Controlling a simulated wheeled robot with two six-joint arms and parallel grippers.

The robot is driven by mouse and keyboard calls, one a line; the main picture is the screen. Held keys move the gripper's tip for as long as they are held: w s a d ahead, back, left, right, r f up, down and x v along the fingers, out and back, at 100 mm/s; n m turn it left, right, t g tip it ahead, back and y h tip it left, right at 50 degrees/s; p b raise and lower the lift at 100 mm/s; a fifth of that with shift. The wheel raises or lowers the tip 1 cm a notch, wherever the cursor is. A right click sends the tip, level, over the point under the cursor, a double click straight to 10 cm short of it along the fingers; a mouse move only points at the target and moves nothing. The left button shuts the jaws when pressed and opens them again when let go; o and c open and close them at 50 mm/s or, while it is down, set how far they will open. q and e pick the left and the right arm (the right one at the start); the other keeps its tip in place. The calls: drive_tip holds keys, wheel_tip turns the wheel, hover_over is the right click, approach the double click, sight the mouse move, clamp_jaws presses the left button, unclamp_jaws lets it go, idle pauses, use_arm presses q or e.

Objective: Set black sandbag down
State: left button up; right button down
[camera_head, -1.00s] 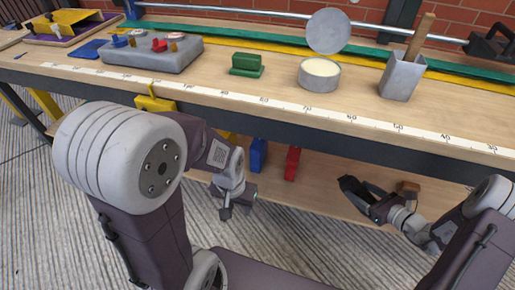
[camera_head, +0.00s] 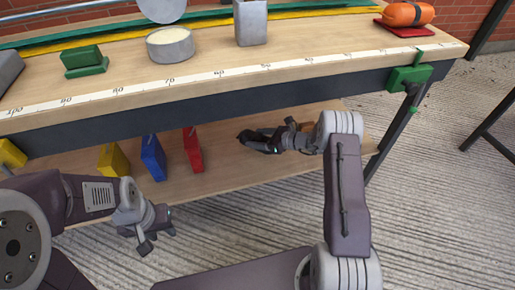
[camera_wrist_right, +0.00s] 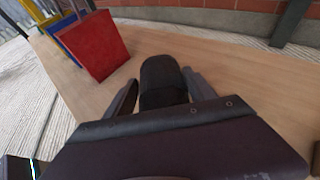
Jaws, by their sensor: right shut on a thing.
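The black sandbag (camera_wrist_right: 162,78) stands out dark between the two fingers of my right gripper (camera_wrist_right: 160,92) in the right wrist view. The gripper is shut on it. In the head view my right gripper (camera_head: 262,142) is over the lower shelf (camera_head: 225,178), below the bench top, with the dark sandbag (camera_head: 248,137) at its tip. The sandbag's underside is hidden, so I cannot tell whether it touches the shelf. My left gripper (camera_head: 155,240) hangs in front of the shelf's front edge, holding nothing I can see; its finger gap is unclear.
Yellow (camera_head: 113,160), blue (camera_head: 153,157) and red (camera_head: 193,149) blocks stand on the shelf left of my right gripper. The bench top (camera_head: 290,58) overhangs the shelf. An orange bag (camera_head: 408,14) lies on its right end. A green clamp (camera_head: 408,77) grips its right corner.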

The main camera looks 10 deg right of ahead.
wheel_tip(320, 180, down, 4)
drive_tip(key=b, duration=0.3)
drive_tip(key=shift+f, duration=0.1)
drive_tip(key=shift+r, duration=0.25)
drive_tip(key=shift+f, duration=0.15)
drive_tip(key=shift+c, duration=1.6)
unclamp_jaws()
